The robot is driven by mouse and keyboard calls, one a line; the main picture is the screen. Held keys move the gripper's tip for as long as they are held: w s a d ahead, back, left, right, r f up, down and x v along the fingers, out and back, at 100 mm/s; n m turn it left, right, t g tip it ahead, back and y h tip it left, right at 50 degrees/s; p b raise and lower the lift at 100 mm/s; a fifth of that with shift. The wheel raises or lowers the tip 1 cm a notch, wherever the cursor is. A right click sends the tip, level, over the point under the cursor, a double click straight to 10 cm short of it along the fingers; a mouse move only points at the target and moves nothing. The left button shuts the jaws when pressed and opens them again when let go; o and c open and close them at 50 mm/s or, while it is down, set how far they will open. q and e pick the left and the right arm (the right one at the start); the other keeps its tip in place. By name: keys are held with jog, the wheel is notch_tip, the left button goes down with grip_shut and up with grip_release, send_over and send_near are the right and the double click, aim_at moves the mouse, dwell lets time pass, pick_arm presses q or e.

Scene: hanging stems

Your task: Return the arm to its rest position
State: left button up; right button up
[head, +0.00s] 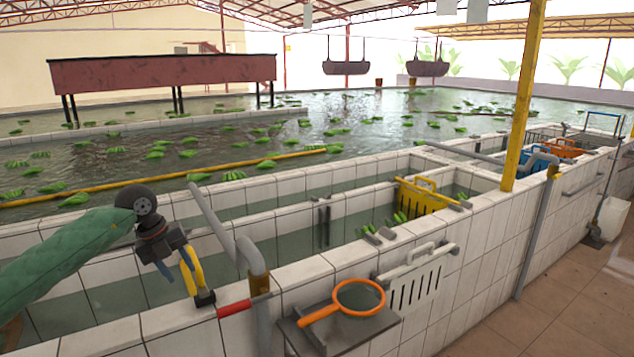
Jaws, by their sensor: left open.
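My left arm, in a green sleeve (62,252), comes in from the left in the head view. Its left gripper (186,286) points down over the near tiled tank wall, with blue and yellow parts and a dark tip. The gripper is open and I see nothing held in it. My right arm and gripper are out of view.
A grey pipe (222,222) and a red-handled piece (234,308) are close right of the gripper. An orange-rimmed net (359,298) lies on a grey shelf. A yellow crate (427,197) and a yellow post (524,100) stand farther right. Green bunches float in the water behind.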

pick_arm(q)
jog(key=s+d+r+n+t+h, duration=0.15)
jog(key=s+d+h, duration=0.25)
jog(key=d+h, duration=0.7)
jog(key=s+d+m+t+h, duration=0.1)
jog(key=s+d+t+h, duration=0.25)
jog(key=d, duration=1.25)
jog(key=s+a+f+n+t+y, duration=0.5)
jog(key=f+n+y, duration=0.35)
jog(key=n, duration=0.45)
jog(key=s+a+f+n+t+y, duration=0.3)
jog(key=a+f+n+t+y, duration=0.2)
jog(key=a+f+n+y, duration=0.6)
jog(key=s+d+f+n+g+h, duration=0.1)
jog(key=s+f+g, duration=0.35)
jog(key=s, duration=0.45)
jog(key=s+f+n+g, duration=0.2)
jog(key=s+f+g, duration=0.25)
jog(key=s, duration=0.45)
jog(key=s+d+f+n+g+h, duration=0.1)
jog(key=s+f+g, duration=0.35)
jog(key=s, duration=0.45)
jog(key=s+d+f, duration=0.2)
jog(key=f, duration=1.5)
jog(key=s+d+f+g, duration=0.1)
jog(key=d+f, duration=0.1)
jog(key=f, duration=1.5)
jog(key=shift+s, duration=0.4)
